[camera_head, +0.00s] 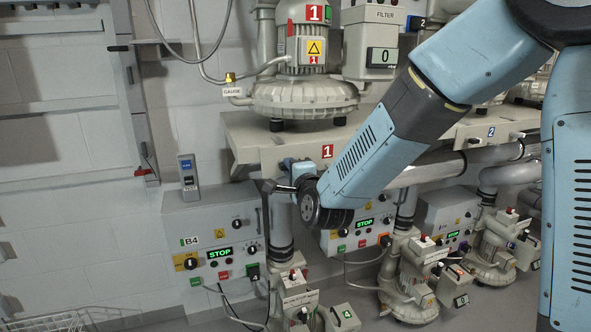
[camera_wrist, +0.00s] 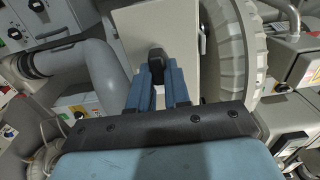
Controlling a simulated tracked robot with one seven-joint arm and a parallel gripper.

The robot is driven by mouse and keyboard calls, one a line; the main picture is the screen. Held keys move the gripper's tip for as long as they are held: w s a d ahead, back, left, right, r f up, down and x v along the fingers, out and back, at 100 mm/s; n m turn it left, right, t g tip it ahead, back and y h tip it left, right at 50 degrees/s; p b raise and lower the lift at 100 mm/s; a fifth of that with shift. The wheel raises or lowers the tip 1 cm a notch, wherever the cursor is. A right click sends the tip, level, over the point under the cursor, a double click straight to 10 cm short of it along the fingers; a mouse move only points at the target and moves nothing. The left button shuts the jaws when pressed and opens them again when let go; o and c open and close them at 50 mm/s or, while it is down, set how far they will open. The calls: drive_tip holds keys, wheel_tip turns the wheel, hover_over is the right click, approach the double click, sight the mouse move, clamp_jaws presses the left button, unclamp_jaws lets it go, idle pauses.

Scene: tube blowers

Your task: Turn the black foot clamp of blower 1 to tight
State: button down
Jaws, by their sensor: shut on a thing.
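Blower 1 (camera_head: 305,97), a beige blower marked with a red 1, stands on a pale shelf (camera_head: 243,142) with a matching 1 on its front. A black clamp handle (camera_wrist: 157,57) shows in the wrist view, upright between my fingertips against a pale plate. My gripper (camera_head: 287,164) is at the shelf's front edge, below the blower; its blue fingers (camera_wrist: 161,76) are shut on the black handle. In the head view the handle is hidden by my gripper, and no tight or loose mark is readable.
Grey control box B4 (camera_head: 212,240) with a green STOP display is below left. A grey vertical pipe (camera_head: 281,225) stands just under my gripper. In the wrist view, a grey bent pipe (camera_wrist: 85,62) is left and a ribbed round casing (camera_wrist: 247,55) is close right.

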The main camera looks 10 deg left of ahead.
drive_tip(key=shift+w+d+f, duration=0.1)
drive_tip(key=shift+w+d, duration=0.1)
drive_tip(key=shift+d, duration=0.1)
drive_tip(key=c, duration=1.2)
unclamp_jaws()
drive_tip(key=shift+a, duration=0.1)
drive_tip(key=shift+o, duration=0.6)
drive_tip(key=shift+s, duration=0.15)
